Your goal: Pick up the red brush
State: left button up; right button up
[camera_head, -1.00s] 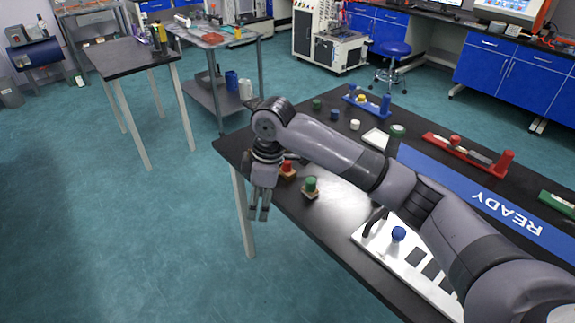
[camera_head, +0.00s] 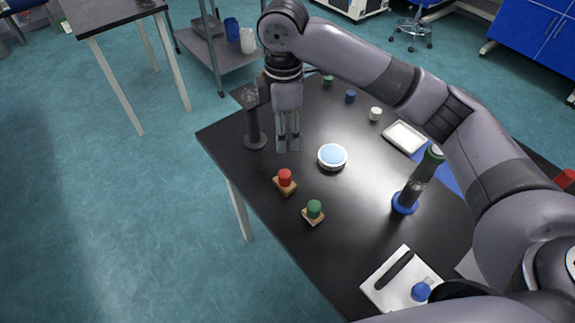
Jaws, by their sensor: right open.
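The red brush (camera_head: 285,180), a small red knob on a tan block, stands on the black table near its left edge. A similar green-topped one (camera_head: 314,211) stands just below and right of it. My right gripper (camera_head: 288,148) points down over the table, above the red brush in the picture and apart from it. Its fingers are open with nothing between them. My left gripper is not in view.
A dark post on a round base (camera_head: 255,138) stands just left of my right gripper. A round blue-topped dish (camera_head: 332,156) lies to its right. A tilted dark cylinder in a blue ring (camera_head: 405,203) and a white tray (camera_head: 405,137) are farther right. A white board (camera_head: 378,281) lies in front.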

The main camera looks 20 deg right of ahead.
aim_at(285, 173)
jog(key=f, duration=0.2)
jog(key=s+f, duration=0.1)
jog(key=f, duration=0.4)
jog(key=shift+s+a+p, duration=0.15)
jog(key=shift+a+p, duration=0.2)
jog(key=f, duration=0.2)
jog(key=shift+w+d+f, duration=0.15)
jog(key=shift+w+f, duration=0.1)
jog(key=shift+f, duration=0.15)
jog(key=shift+s+f, duration=0.1)
jog(key=shift+f, duration=0.7)
notch_tip(285, 173, down, 4)
jog(key=shift+d+r+p, duration=0.15)
jog(key=shift+p, duration=0.4)
jog(key=shift+f, duration=0.35)
jog(key=shift+c, duration=0.6)
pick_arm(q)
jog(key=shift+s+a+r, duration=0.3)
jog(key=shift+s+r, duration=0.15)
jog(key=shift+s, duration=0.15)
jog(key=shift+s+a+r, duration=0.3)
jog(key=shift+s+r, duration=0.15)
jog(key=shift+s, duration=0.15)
pick_arm(e)
grip_shut()
